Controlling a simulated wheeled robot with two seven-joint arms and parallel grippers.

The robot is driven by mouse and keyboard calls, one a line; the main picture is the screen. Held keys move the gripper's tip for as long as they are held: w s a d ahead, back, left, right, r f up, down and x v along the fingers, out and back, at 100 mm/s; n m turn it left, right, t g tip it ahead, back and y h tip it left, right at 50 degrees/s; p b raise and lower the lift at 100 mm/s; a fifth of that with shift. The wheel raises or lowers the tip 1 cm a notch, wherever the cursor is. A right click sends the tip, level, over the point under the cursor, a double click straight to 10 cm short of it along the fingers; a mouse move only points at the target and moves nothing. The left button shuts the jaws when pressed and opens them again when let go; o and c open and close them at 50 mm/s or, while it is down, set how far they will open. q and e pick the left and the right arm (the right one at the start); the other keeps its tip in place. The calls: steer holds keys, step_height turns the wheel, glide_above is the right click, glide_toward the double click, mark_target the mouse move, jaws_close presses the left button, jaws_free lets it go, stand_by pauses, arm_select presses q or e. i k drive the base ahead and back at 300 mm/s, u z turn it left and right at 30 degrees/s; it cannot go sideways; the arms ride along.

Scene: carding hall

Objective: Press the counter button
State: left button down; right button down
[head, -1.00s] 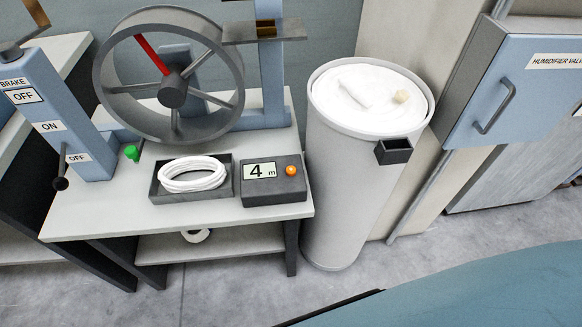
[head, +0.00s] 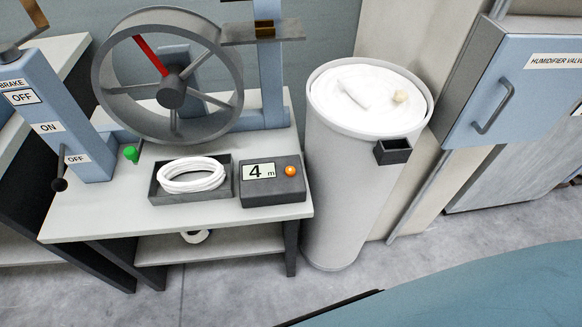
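The counter (head: 271,190) is a dark grey box at the front right of the bench. Its display (head: 259,171) reads "4 m". An orange round button (head: 291,171) sits on its top, right of the display. Nothing covers or touches the button. Neither of my grippers shows in the head view, so I cannot see whether they are open or shut.
A tray (head: 154,188) with coiled white sliver (head: 192,175) stands left of the counter on the bench (head: 110,211). A wheel (head: 235,75) with a red spoke rises behind. A tall white can (head: 345,200) stands right. A blue cabinet (head: 535,85) is at far right.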

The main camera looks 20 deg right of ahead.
mark_target(290, 171)
steer(key=z, duration=0.3)
steer(key=k, duration=0.7)
steer(key=z, duration=0.55)
steer(key=k, duration=0.65)
steer(key=u, duration=0.35)
steer(key=i, duration=0.75)
steer(key=u, duration=0.45)
steer(key=i, duration=0.95)
steer(key=z, duration=0.4)
